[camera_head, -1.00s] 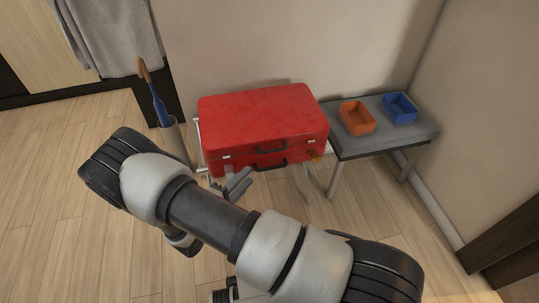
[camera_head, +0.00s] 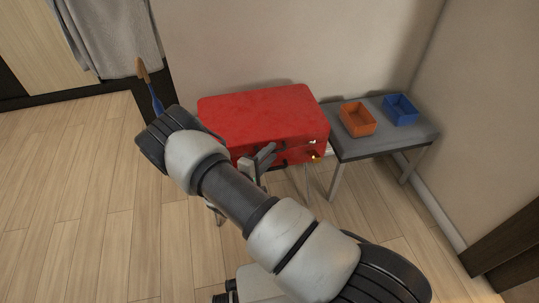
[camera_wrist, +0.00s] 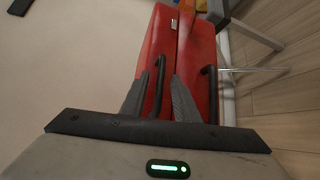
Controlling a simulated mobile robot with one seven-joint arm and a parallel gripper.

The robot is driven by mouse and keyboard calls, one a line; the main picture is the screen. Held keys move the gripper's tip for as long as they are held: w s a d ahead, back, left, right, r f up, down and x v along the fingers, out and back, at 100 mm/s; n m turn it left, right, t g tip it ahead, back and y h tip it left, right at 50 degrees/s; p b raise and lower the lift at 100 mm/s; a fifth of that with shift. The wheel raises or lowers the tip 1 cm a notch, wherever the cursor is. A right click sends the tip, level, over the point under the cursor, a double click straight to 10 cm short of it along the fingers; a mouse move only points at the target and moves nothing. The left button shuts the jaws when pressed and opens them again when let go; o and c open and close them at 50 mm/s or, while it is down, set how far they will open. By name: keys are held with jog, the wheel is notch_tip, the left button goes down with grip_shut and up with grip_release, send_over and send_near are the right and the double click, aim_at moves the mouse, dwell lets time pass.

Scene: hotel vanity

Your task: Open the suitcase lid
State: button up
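The red suitcase (camera_head: 262,110) lies flat and closed on a low stand against the wall. Its front faces me. My gripper (camera_head: 268,153) is at the suitcase front and hides part of it. In the wrist view, turned on its side, the lid (camera_wrist: 157,38) is the left red part and the base (camera_wrist: 202,50) the right one. The two fingers (camera_wrist: 160,78) are apart, and the dark lid handle (camera_wrist: 157,92) shows between them. I cannot tell whether they touch it. A second dark handle (camera_wrist: 210,88), on the base, is right of the fingers.
A grey bench (camera_head: 375,145) to the right holds an orange tray (camera_head: 357,119) and a blue tray (camera_head: 400,109). At the left, an umbrella (camera_head: 150,82) stands partly behind my arm. A towel (camera_head: 117,35) hangs beyond it. The front floor is clear.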

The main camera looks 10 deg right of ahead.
grip_shut()
